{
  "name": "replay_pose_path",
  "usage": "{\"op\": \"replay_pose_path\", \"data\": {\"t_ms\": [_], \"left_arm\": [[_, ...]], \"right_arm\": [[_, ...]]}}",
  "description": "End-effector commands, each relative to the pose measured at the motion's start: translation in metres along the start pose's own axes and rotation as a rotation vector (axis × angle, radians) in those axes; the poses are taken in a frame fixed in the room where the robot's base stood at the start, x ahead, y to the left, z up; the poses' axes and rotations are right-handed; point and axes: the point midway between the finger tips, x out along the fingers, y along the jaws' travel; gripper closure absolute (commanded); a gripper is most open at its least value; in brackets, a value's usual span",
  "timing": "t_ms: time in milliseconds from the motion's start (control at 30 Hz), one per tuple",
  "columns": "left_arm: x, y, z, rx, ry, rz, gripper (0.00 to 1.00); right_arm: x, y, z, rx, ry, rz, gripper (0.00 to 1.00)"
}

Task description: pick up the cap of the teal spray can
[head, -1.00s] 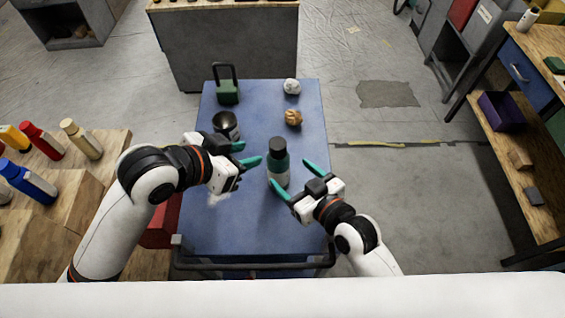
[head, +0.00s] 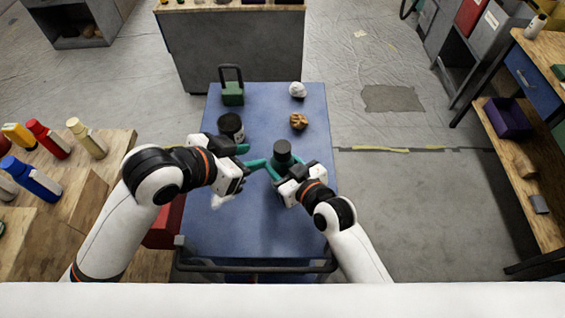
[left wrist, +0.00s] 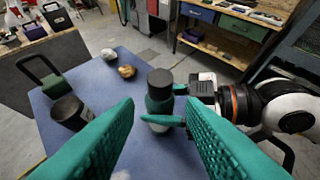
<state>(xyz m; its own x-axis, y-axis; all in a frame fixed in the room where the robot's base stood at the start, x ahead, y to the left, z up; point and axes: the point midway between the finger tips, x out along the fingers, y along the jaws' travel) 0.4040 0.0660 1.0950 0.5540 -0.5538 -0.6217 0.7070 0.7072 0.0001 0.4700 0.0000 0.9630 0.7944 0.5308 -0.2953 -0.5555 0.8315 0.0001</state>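The teal spray can (head: 281,163) stands upright on the blue cart top, with its dark grey cap (head: 283,147) on top. In the left wrist view the can (left wrist: 160,103) is in the middle, its cap (left wrist: 160,78) unobstructed. My right gripper (head: 285,170) has its teal fingers on either side of the can's body, below the cap; whether they press on it I cannot tell. My left gripper (head: 250,156) is open and empty, left of the can. Its fingers (left wrist: 165,130) show wide apart in its wrist view, with the can beyond and between them.
On the blue cart (head: 240,220) stand a black can (head: 231,127), a green padlock-like block (head: 232,92), a white lump (head: 297,90) and a brown lump (head: 298,121). Several bottles stand on wooden steps at left. The cart's front area is mostly clear.

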Motion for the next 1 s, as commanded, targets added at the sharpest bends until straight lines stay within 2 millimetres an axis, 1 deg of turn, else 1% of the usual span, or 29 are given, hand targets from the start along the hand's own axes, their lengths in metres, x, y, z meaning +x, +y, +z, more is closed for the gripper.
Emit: {"op": "replay_pose_path", "data": {"t_ms": [33, 100, 133, 200, 267, 367, 467, 600, 700, 833, 1000], "left_arm": [[0.0, 0.0, 0.0, 0.0, 0.0, 0.0, 0.64], [0.0, 0.0, 0.0, 0.0, 0.0, 0.0, 0.64], [0.0, 0.0, 0.0, 0.0, 0.0, 0.0, 0.6], [0.001, 0.0, 0.001, 0.0, 0.002, -0.003, 0.49], [0.004, -0.002, 0.003, -0.001, 0.007, -0.013, 0.4], [0.013, -0.007, 0.01, -0.005, 0.033, -0.052, 0.4], [0.027, -0.016, 0.021, -0.007, 0.088, -0.115, 0.4], [0.047, -0.031, 0.039, 0.001, 0.214, -0.2, 0.4], [0.056, -0.037, 0.049, 0.013, 0.322, -0.233, 0.4], [0.062, -0.039, 0.062, 0.03, 0.474, -0.236, 0.4], [0.06, -0.028, 0.08, 0.039, 0.67, -0.17, 0.4]], "right_arm": [[0.0, 0.0, 0.0, 0.0, 0.0, 0.0, 0.62], [0.0, 0.0, 0.0, 0.0, 0.0, 0.0, 0.74], [0.0, 0.0, 0.0, 0.0, 0.0, 0.0, 0.75], [0.0, 0.0, 0.0, 0.0, 0.001, 0.0, 0.75], [0.0, 0.0, 0.0, 0.0, 0.001, 0.0, 0.75], [0.0, 0.0, 0.0, 0.0, 0.001, 0.0, 0.75], [0.0, 0.0, 0.0, 0.0, 0.0, 0.0, 0.75], [0.0, 0.0, 0.0, 0.0, 0.0, 0.0, 0.75], [0.0, 0.0, 0.0, 0.0, 0.0, 0.0, 0.75], [0.0, 0.0, 0.0, 0.0, 0.001, 0.0, 0.75], [0.0, 0.0, -0.001, 0.0, 0.001, 0.0, 0.75]]}}
